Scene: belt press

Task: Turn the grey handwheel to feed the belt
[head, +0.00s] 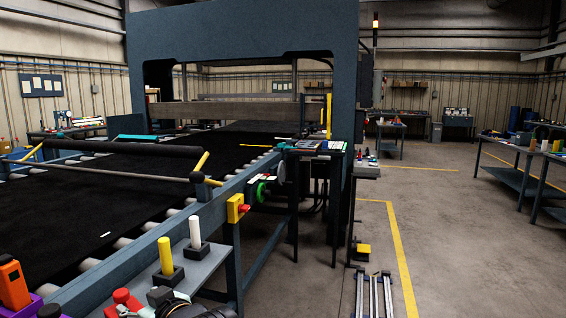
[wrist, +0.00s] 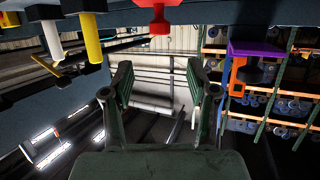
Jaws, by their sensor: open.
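The grey handwheel (head: 280,173) is small in the head view, on the side of the press frame just behind and right of a green wheel (head: 261,191). Its rim is seen nearly edge-on, and its details are too small to make out. My gripper (wrist: 158,82) shows in the wrist view with its two dark green fingers spread apart and nothing between them. The handwheel is not visible in the wrist view, and my gripper is well apart from it. The black belt (head: 110,195) lies on the roller bed at left.
A yellow box with a red button (head: 238,208) sits on the near rail. A shelf in front holds a yellow cylinder (head: 166,258), a white cylinder (head: 195,232) and a red object (head: 126,298). An orange tool (head: 13,285) stands at lower left.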

